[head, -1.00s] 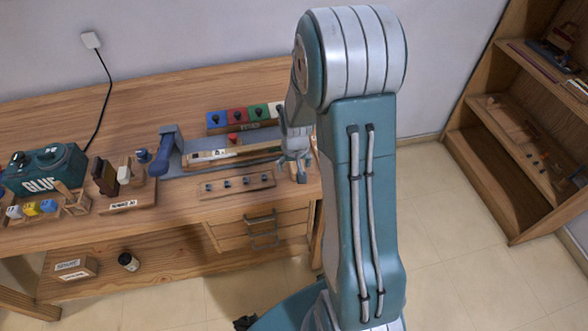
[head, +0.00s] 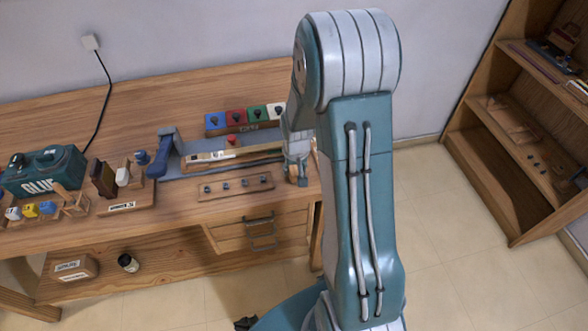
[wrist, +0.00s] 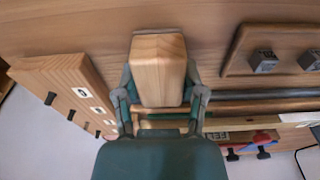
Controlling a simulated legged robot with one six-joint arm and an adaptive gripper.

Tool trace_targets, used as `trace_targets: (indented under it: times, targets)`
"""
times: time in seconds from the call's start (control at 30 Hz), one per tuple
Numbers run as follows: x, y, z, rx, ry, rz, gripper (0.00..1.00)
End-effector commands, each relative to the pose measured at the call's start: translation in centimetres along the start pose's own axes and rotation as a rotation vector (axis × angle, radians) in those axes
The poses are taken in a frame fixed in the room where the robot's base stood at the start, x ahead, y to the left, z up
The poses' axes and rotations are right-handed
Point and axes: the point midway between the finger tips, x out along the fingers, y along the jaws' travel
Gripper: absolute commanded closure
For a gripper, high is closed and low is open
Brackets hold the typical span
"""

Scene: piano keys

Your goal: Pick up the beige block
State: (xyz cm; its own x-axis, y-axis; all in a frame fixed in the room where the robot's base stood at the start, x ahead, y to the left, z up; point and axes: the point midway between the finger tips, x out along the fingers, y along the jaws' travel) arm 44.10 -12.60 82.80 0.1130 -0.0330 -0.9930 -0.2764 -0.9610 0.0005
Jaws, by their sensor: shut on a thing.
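The beige block (wrist: 159,70) is a light wooden block with bevelled edges, seen in the wrist view between the two fingers. My gripper (wrist: 160,92) is shut on it, with one finger along each side. In the head view my gripper (head: 297,175) is at the right end of the workbench, low over the top near the front edge. The block cannot be made out there, as the gripper and arm cover that spot. Whether it touches the bench top is not clear.
A wooden board with several dark pegs (head: 235,187) lies left of my gripper. Behind it are a grey-blue vise-like tool (head: 168,160) and a row of coloured blocks (head: 236,118). A teal GLUE box (head: 45,172) stands far left. A shelf (head: 520,130) is at right.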

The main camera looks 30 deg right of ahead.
Motion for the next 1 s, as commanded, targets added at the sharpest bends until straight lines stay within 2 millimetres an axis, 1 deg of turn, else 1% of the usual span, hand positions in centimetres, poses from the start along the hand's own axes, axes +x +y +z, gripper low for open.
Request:
trace_targets:
  times: [0.13, 0.23, 0.57, 0.6, 0.8, 0.9, 1.0]
  targets:
    - [-1.3, 0.0, -0.2, 0.0, 0.004, 0.001, 0.94]
    - [-3.3, 0.0, -0.5, 0.0, 0.009, 0.001, 0.94]
    - [-9.6, 1.7, 3.6, 0.002, 0.007, 0.001, 0.94]
    - [-10.1, 2.0, 4.4, 0.003, 0.005, 0.001, 0.94]
    - [-12.3, 3.4, 8.2, 0.002, 0.005, 0.001, 0.94]
    - [-13.2, 4.0, 9.6, 0.002, 0.004, 0.001, 0.94]
    - [-13.8, 4.3, 10.6, 0.003, 0.004, 0.001, 0.94]
